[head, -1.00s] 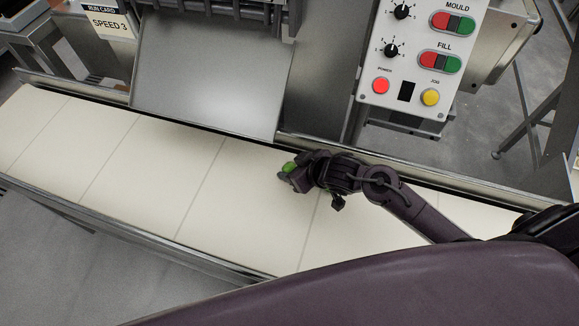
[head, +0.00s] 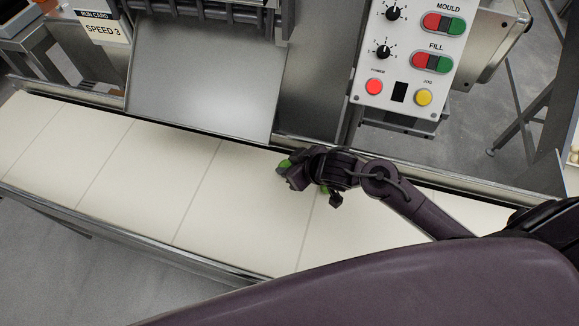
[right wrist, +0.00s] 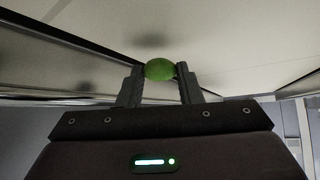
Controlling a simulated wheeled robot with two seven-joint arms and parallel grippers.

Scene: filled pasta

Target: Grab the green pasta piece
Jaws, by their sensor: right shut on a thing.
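The green pasta piece (head: 284,164) is small and rounded. It shows at the fingertips of my right gripper (head: 289,173), over the pale conveyor belt (head: 250,205). In the right wrist view the piece (right wrist: 159,70) sits between the two fingertips of the right gripper (right wrist: 160,73), which touch it on both sides. The gripper is shut on it. A soft shadow on the pale surface lies apart from the piece, so it looks held above the belt. My left gripper is not in view.
A steel chute (head: 200,85) stands behind the belt. A control panel (head: 405,60) with buttons and knobs stands at the back right. A metal rail (head: 130,236) runs along the belt's front edge. The belt's left part is clear. A small green spot (head: 324,190) shows by my wrist, unclear what.

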